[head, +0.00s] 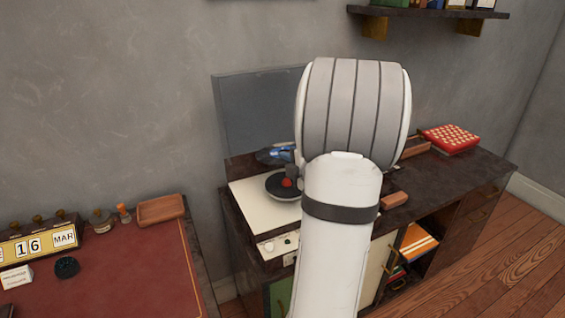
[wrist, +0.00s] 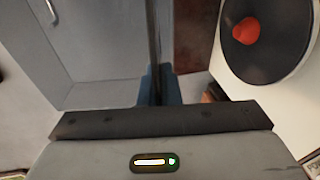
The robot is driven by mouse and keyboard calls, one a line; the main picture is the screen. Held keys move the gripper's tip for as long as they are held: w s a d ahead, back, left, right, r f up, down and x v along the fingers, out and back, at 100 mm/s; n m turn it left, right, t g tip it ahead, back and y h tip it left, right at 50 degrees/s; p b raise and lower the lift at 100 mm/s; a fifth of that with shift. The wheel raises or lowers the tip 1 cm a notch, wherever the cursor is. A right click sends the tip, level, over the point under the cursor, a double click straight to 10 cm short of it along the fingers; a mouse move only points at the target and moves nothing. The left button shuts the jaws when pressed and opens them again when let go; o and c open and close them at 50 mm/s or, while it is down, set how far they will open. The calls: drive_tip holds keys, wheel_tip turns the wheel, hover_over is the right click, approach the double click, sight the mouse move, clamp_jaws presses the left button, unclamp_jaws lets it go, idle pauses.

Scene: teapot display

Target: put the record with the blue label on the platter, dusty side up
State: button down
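The record with the blue label (head: 274,155) shows in the head view as a dark disc with a blue middle, above the back of the record player. In the wrist view the record (wrist: 153,38) is a thin dark strip seen edge-on. My gripper (wrist: 157,88) is shut on its near edge, with a blue-grey finger on each side. The platter (head: 283,193) is black and sits on the cream deck, below the record. It also shows at the right of the wrist view (wrist: 268,62). Which face is dusty cannot be told.
A red cone-shaped piece (wrist: 246,30) stands on the platter. The raised grey lid (head: 255,108) is behind the deck. A reddish-brown block (head: 394,199) and a red patterned box (head: 450,138) lie to the right. A red-topped desk (head: 120,268) stands at the left.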

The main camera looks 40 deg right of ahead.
drive_tip(key=shift+s+d+b, duration=0.15)
drive_tip(key=shift+s+b, duration=0.1)
drive_tip(key=shift+b, duration=0.15)
drive_tip(key=shift+f, duration=0.25)
drive_tip(key=b, duration=0.7)
hover_over(289, 194)
wheel_tip(289, 194, down, 6)
drive_tip(key=shift+w+f, duration=0.1)
drive_tip(key=shift+f, duration=0.15)
drive_tip(key=shift+b, duration=0.7)
idle(0.6)
drive_tip(key=c, duration=1.6)
unclamp_jaws()
drive_tip(key=shift+o, duration=0.2)
